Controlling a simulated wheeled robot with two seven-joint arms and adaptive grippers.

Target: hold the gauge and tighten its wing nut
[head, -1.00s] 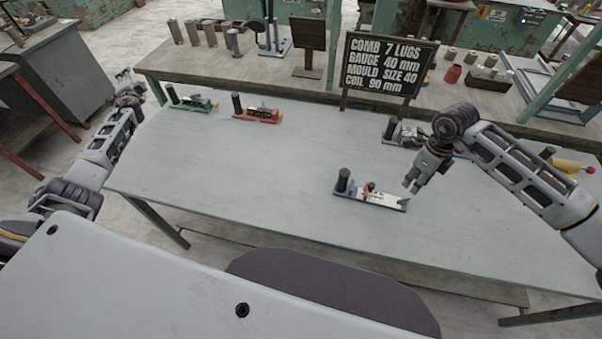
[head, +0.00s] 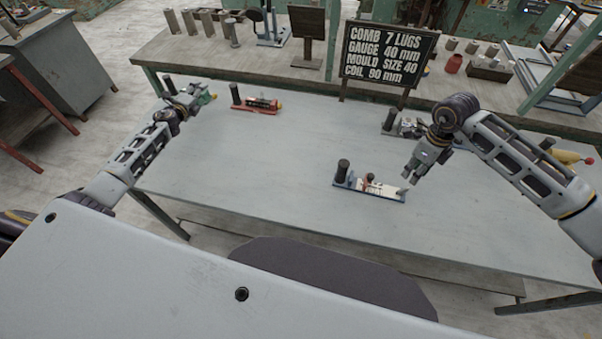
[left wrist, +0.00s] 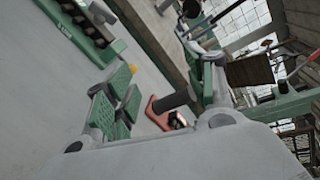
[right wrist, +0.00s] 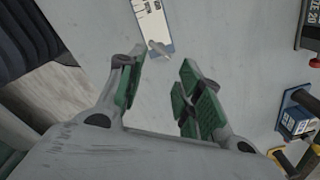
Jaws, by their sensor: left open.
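A gauge with a blue base, white plate and black upright post (head: 370,188) lies on the grey table, right of centre. A small grey part that looks like a wing nut (head: 403,191) is at its right end. The plate (right wrist: 151,22) and this part (right wrist: 159,49) show at the top of the right wrist view. My right gripper (head: 411,177) is open and empty, just above and right of that end. My left gripper (head: 202,94) is open and empty at the table's far left, partly hiding a green gauge (left wrist: 78,30).
A red gauge (head: 257,104) stands right of my left gripper. A grey gauge (head: 392,125) is behind my right gripper, and a yellow one (head: 570,158) is at far right. A lettered sign (head: 388,55) stands at the back edge. The table's middle is clear.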

